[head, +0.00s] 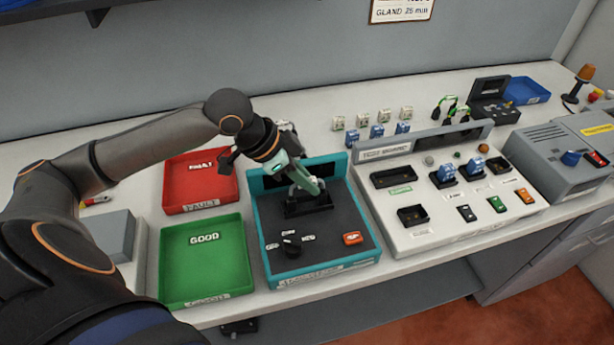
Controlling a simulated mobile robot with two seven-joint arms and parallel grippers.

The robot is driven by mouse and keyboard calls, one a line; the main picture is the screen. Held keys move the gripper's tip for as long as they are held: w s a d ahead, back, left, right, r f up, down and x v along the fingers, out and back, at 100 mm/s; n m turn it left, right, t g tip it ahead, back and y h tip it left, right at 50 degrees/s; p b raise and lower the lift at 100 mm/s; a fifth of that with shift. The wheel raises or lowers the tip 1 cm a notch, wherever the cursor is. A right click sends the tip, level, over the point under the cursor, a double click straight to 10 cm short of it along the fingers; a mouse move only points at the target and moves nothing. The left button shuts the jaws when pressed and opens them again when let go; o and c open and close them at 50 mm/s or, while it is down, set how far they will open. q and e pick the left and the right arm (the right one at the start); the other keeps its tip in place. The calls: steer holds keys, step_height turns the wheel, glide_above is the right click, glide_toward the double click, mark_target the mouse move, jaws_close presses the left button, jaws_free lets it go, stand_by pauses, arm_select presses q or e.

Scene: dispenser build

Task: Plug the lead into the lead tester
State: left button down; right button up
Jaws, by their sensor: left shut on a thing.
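The lead tester (332,222) is a teal box with a dark sloping top in the middle of the bench. It has a black socket block at the back, a black knob (291,243) at the left and an orange-red button (352,238) at the right. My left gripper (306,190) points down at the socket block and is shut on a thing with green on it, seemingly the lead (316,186). The gripper hides most of it, and I cannot tell whether its plug is in the socket. My right gripper is not in view.
The red FAULT tray (187,205) and green GOOD tray (178,290) stand empty left of the tester. The test board (410,228) stands close at its right. Green-and-black leads (447,106) and small blue and white parts (376,131) are behind. A grey machine (548,165) is far right.

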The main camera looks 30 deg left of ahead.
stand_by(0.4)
arm_select(q)
steer(key=shift+c, duration=1.8)
jaws_free()
step_height(320, 180, up, 2)
steer(key=p, duration=0.3)
steer(key=shift+r, duration=0.2)
steer(key=shift+r+p, duration=0.45)
steer(key=shift+r, duration=1.8)
steer(key=shift+s, duration=0.1)
